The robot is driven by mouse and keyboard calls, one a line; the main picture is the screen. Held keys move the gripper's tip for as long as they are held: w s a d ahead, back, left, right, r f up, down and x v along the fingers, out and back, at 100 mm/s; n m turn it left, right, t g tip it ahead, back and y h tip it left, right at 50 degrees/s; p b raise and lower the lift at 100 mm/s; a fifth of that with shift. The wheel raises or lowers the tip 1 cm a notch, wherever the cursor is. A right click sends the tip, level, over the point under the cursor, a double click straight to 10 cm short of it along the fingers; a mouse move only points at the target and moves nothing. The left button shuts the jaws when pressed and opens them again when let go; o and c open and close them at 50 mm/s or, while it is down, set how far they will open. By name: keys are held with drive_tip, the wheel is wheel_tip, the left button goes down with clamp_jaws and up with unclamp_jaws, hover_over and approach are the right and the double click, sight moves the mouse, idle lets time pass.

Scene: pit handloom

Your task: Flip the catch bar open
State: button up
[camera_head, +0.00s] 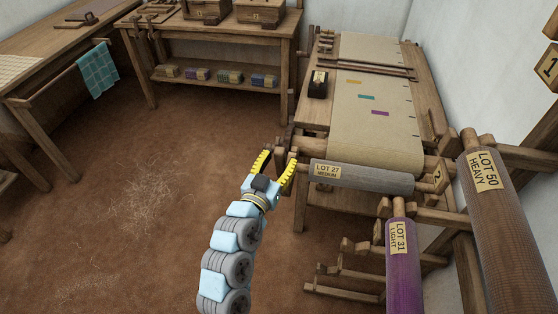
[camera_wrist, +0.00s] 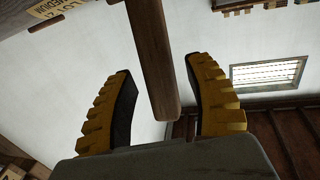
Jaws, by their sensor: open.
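A dark wooden bar (camera_wrist: 152,55), which looks like the catch bar, runs down between the fingers of my gripper in the wrist view. Its squared end is nearest the palm. Gaps show on both sides, so the fingers look apart from it. My gripper (camera_head: 277,165), with yellow ribbed fingers, is open at the left end of the grey LOT 27 MEDIUM roller (camera_head: 385,180). It also shows in the wrist view (camera_wrist: 160,72). In the head view the small wooden parts by the fingertips overlap, and I cannot clearly pick out the bar.
The loom (camera_head: 376,135) with beige cloth stands beyond the roller. A purple LOT 31 roller (camera_head: 404,265) and a large brown LOT 50 roller (camera_head: 500,225) are at the right. A workbench (camera_head: 225,38) stands at the back. The floor to the left is clear.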

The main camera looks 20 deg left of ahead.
wheel_tip(320, 180, up, 10)
drive_tip(key=shift+f, duration=0.1)
idle(0.4)
idle(0.4)
